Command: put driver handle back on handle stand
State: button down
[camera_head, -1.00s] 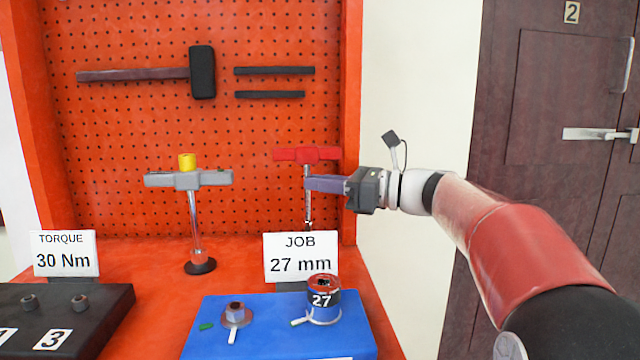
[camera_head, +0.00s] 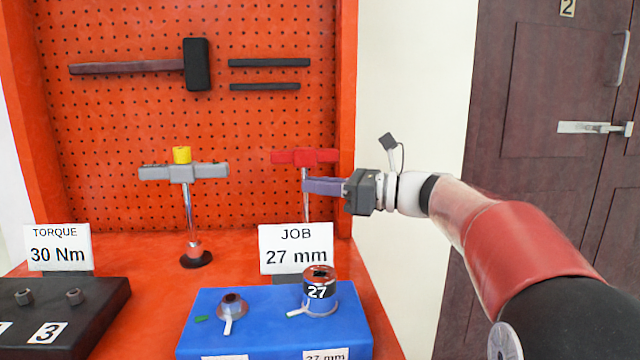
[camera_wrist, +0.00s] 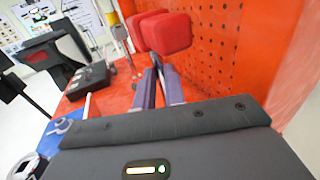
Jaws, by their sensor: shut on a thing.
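A red T-shaped driver handle (camera_head: 304,157) with a thin metal shaft is upright in the head view. My gripper (camera_head: 308,186) is shut on its shaft, just below the red crossbar. In the wrist view the red grip (camera_wrist: 165,33) shows beyond my purple fingers (camera_wrist: 160,85). The lower end of the shaft is hidden behind the JOB sign. A grey T-shaped piece (camera_head: 184,173) with a yellow top stands upright to the left on a metal post with a round black base (camera_head: 196,259). I cannot tell whether this is the handle stand.
The JOB 27 mm sign (camera_head: 296,249) stands close below the held handle. A blue block (camera_head: 268,332) in front bears a 27 socket (camera_head: 320,291) and a smaller fitting (camera_head: 231,306). A TORQUE 30 Nm sign (camera_head: 58,248) and dark block (camera_head: 100,310) are left. An orange pegboard (camera_head: 110,120) is behind.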

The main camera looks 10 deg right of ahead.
jog(key=shift+f+b, duration=0.7)
jog(key=shift+f, duration=0.7)
jog(key=shift+f, duration=0.1)
jog(key=c, duration=1.4)
grip_release()
